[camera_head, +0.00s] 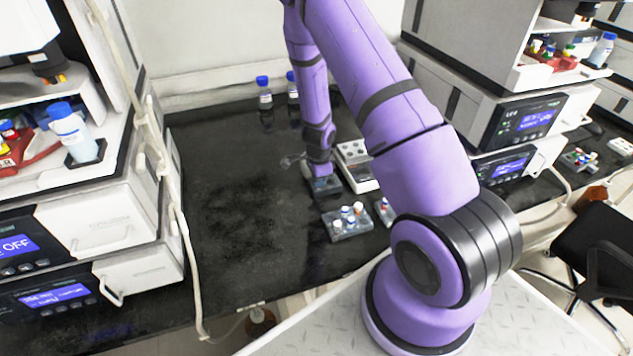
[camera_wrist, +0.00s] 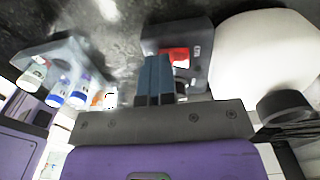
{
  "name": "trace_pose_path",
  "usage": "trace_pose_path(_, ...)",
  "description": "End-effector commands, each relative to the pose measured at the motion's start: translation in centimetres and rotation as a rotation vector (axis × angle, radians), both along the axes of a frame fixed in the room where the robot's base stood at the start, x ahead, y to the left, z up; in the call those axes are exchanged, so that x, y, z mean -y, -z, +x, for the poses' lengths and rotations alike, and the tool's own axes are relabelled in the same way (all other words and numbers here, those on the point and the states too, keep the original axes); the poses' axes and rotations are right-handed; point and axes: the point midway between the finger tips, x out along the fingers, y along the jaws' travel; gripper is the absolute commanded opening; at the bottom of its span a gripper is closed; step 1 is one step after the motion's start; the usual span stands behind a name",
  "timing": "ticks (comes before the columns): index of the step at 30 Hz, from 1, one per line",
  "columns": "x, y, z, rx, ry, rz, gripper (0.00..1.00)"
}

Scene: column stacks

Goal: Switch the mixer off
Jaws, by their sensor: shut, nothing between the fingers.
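In the wrist view, a dark grey switch housing (camera_wrist: 204,85) with a red rocker switch (camera_wrist: 179,54) lies just beyond my fingers. A large white rounded body (camera_wrist: 265,45), which appears to be part of the mixer, is right beside it. My gripper (camera_wrist: 156,58) is shut and empty. Its blue-grey fingertips show in front of the housing, just left of the red switch. I cannot tell whether they touch it. In the head view my gripper (camera_head: 325,187) is low over the black bench and hides most of the mixer. The switch position is unclear.
A rack of capped vials (camera_head: 348,228) stands close in front of my gripper and shows in the wrist view (camera_wrist: 62,52). A white device with round wells (camera_head: 357,168) is to the right. Blue-capped bottles (camera_head: 264,95) stand at the back. The bench's left part (camera_head: 235,200) is clear.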

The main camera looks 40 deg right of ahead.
Motion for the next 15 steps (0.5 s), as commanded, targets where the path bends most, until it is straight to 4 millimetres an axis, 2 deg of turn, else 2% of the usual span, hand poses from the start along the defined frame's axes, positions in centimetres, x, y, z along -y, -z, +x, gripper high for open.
trace_pose_path(5,0.0,-0.5,0.1,0.002,-0.001,-0.002,0.00)
trace_pose_path(15,0.0,-2.9,0.1,0.003,-0.001,-0.002,0.00)
